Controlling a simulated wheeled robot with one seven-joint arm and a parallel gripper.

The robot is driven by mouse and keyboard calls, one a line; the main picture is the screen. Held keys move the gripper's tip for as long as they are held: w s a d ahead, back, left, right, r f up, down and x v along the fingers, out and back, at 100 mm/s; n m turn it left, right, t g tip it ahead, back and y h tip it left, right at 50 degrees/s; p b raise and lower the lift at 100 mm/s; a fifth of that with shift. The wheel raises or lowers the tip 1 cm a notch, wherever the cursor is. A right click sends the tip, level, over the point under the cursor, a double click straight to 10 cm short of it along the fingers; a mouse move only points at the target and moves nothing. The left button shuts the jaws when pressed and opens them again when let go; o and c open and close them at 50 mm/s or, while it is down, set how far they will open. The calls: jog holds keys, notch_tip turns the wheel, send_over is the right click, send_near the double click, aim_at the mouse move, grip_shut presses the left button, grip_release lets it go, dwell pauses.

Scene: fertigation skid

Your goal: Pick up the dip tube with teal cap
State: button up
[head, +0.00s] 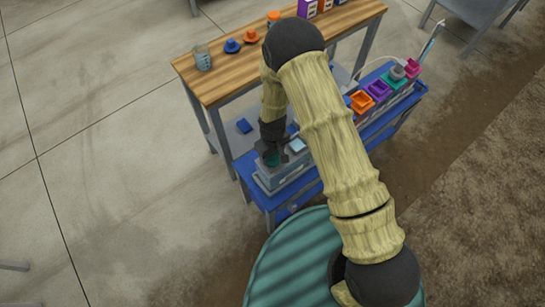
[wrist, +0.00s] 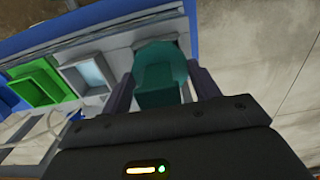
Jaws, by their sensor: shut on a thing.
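The teal cap of the dip tube (wrist: 160,68) sits between the two fingers of my gripper (wrist: 165,88) in the wrist view. The fingers are shut on the cap from both sides. The tube below the cap is hidden. In the head view my gripper (head: 271,148) is low over the near left end of the blue skid, with a bit of the teal cap (head: 272,159) showing under it. The cap appears to be still at a grey box-like unit; I cannot tell whether the tube is inside it.
The blue skid (head: 262,192) carries orange (head: 362,101), purple (head: 378,90) and other coloured containers to the right. A green tray (wrist: 36,84) lies beside my gripper. The wooden table (head: 222,86) stands behind, holding a beaker (head: 203,58) and small parts.

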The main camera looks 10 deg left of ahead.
notch_tip(320, 180, up, 18)
jog(key=b, duration=0.2)
dwell(0.4)
jog(key=shift+w, duration=0.1)
dwell(0.4)
